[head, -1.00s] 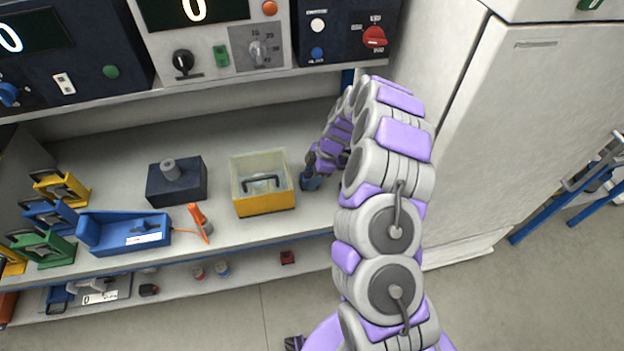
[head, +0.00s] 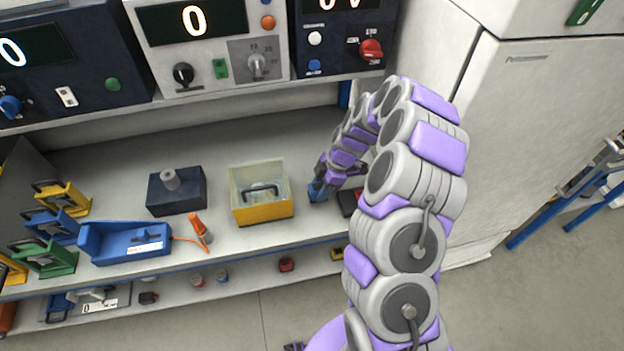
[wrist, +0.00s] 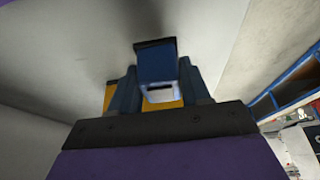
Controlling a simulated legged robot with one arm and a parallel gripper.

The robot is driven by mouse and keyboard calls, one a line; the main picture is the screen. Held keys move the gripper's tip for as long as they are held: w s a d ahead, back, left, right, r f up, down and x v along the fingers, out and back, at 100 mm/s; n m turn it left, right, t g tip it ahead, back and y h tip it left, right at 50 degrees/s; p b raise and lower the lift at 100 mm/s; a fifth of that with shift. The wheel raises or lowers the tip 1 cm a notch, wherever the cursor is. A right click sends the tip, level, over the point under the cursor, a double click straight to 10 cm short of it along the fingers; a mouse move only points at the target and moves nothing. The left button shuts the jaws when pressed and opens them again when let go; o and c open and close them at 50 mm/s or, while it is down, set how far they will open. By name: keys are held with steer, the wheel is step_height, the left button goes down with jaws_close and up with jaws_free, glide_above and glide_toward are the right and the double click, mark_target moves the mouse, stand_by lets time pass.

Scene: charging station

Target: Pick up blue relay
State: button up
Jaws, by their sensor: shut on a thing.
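The blue relay (wrist: 155,62), a small block with a dark top and a pale lower part, sits between the dark blue fingers of my gripper (wrist: 158,92) in the wrist view. The gripper is shut on it. In the head view my gripper (head: 317,192) is over the bench, just right of the yellow box. The fingers and the relay are both blue and small there, so I cannot tell them apart or see whether the relay touches the bench.
The yellow box (head: 265,212) with pale walls holds a dark handle. Left of it are an orange-handled tool (head: 199,230), a dark block (head: 178,197) and a blue tray (head: 125,243). A dark red-marked item (head: 349,202) lies right of the gripper. The panel shelf (head: 230,92) overhangs behind.

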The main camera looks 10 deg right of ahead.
steer(key=s+d, duration=0.1)
steer(key=s, duration=0.2)
steer(key=s+d+p, duration=0.1)
steer(key=s+d, duration=0.1)
steer(key=s, duration=0.1)
steer(key=s+d+r, duration=0.1)
steer(key=s, duration=0.2)
steer(key=shift+s+d, duration=0.2)
steer(key=shift+s, duration=0.2)
steer(key=shift+s+d+r, duration=0.1)
steer(key=shift+s+r, duration=0.15)
steer(key=shift+d+r, duration=0.1)
steer(key=shift+r, duration=0.5)
step_height(320, 180, up, 12)
steer(key=m+t+h, duration=0.4)
steer(key=m, duration=1.4)
glide_above(316, 191)
steer(key=shift+f, duration=0.1)
